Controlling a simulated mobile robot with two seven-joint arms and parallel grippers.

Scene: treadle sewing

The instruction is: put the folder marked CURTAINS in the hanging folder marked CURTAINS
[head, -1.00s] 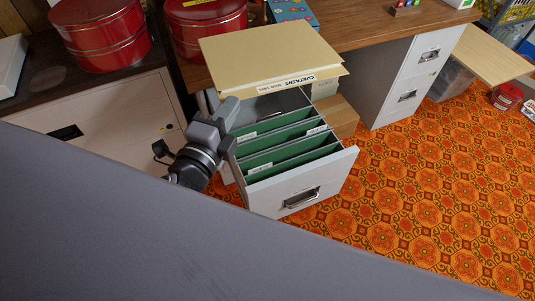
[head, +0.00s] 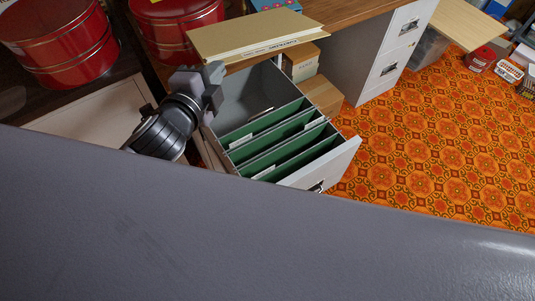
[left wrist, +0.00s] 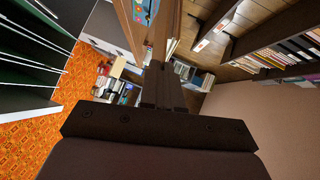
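The CURTAINS folder (head: 255,38) is cream-yellow and lies about level, above the rear of the open drawer (head: 235,95). Its marked edge faces me and looks foreshortened. My left gripper (head: 214,77) is at its near left corner and seems shut on it. In the left wrist view the folder shows nearly edge-on as a brown strip (left wrist: 166,30) beyond my left gripper's close-set fingers (left wrist: 163,85). Several green hanging folders (head: 285,142) hang in the drawer with small white tabs. Their lettering is too small to read. My right gripper is out of view.
Red round tins (head: 55,45) stand at the left on a dark-topped cabinet. A wooden desk (head: 345,18) is behind, with a cardboard box (head: 322,95) by the drawer. My grey body fills the foreground.

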